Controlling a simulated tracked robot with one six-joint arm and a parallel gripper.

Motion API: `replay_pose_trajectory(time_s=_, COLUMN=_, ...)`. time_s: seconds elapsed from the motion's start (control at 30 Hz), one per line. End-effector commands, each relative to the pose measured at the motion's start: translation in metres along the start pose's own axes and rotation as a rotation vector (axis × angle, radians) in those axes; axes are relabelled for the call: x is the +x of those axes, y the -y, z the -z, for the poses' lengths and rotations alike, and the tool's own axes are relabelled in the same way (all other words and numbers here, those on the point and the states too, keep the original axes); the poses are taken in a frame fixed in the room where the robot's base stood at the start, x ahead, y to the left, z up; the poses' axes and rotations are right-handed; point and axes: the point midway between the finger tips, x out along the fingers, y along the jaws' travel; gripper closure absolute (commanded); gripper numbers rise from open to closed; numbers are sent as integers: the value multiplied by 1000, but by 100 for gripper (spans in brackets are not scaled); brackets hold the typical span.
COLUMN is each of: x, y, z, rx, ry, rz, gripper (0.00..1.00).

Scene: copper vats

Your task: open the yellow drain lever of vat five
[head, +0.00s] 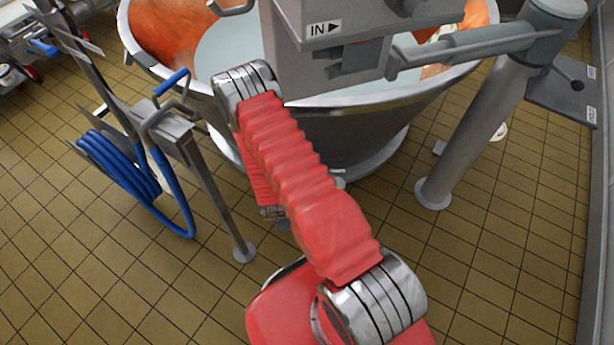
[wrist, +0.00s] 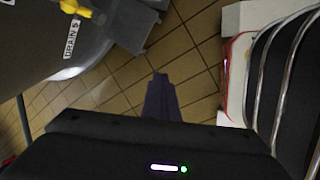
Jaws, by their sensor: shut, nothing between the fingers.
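The yellow drain lever (wrist: 76,8) shows at the top left edge of the wrist view, partly cut off. Beside it, a "DRAIN 5" label (wrist: 71,39) sits on the grey vat wall (wrist: 35,45). My gripper (wrist: 161,80) is shut and empty, its dark fingers seen over the tiled floor, to the right of and below the lever in the picture and apart from it. In the head view, a large vat (head: 350,135) with a copper inside stands ahead, behind my red arm. The lever is not visible there, and my gripper cannot be made out clearly.
A coiled blue hose (head: 120,165) hangs on a metal stand (head: 215,185) left of the vat. A grey box marked "IN" (head: 325,60) hangs over the vat, and a thick post (head: 470,140) stands at its right. Tiled floor (head: 90,270) is clear at front left.

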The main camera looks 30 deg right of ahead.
Motion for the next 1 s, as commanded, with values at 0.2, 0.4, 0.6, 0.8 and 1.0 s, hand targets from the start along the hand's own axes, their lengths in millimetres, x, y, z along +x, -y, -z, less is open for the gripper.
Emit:
replay_pose_trajectory(time_s=0.2, x=-48, y=-3, z=19, rx=286, ry=-68, rz=135, gripper=100)
replay_pose_trajectory(time_s=0.4, x=-98, y=-10, z=29, rx=497, ry=-88, rz=239, gripper=100)
replay_pose_trajectory(time_s=0.6, x=-146, y=-20, z=33, rx=653, ry=-87, rz=309, gripper=100)
replay_pose_trajectory(time_s=0.8, x=-193, y=-28, z=32, rx=779, ry=-74, rz=360, gripper=100)
replay_pose_trajectory(time_s=1.0, x=-240, y=-34, z=28, rx=890, ry=-56, rz=396, gripper=100)
